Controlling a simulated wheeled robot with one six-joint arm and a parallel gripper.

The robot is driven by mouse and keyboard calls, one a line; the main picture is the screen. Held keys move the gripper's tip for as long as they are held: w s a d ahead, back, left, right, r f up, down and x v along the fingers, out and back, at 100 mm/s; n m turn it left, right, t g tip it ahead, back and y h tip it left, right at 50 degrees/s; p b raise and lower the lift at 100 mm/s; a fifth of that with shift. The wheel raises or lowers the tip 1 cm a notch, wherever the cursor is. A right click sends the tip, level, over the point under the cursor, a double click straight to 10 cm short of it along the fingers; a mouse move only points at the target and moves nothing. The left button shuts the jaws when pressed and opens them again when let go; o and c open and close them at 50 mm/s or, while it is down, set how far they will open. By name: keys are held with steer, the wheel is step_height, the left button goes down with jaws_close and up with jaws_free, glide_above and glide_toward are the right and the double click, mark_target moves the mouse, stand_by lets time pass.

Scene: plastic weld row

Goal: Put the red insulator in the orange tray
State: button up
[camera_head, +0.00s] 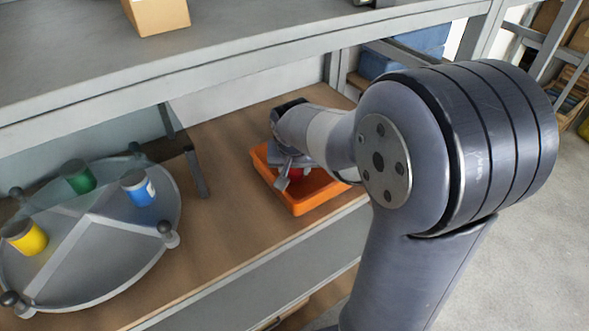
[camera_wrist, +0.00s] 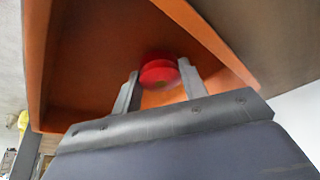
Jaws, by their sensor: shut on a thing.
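The orange tray (camera_head: 312,203) sits on the wooden shelf, partly hidden by my arm. It also fills much of the wrist view (camera_wrist: 95,72). My gripper (camera_head: 290,176) is over the tray, and its fingers show in the wrist view (camera_wrist: 160,82). It is shut on the red insulator (camera_wrist: 160,70), a round ribbed piece between the fingertips. In the head view only a bit of red (camera_head: 299,172) shows beside the gripper. I cannot tell whether the insulator touches the tray floor.
A round divided grey carousel (camera_head: 105,250) at the left holds a green can (camera_head: 78,177), a blue can (camera_head: 138,188) and a yellow can (camera_head: 25,237). A grey upper shelf (camera_head: 230,45) hangs above.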

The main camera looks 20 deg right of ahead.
steer(key=shift+f, duration=0.25)
steer(key=shift+f, duration=0.15)
steer(key=o, duration=1)
steer(key=shift+r, duration=0.5)
steer(key=v, duration=0.7)
steer(key=shift+s+p, duration=0.15)
steer(key=shift+p, duration=0.2)
steer(key=shift+f, duration=0.15)
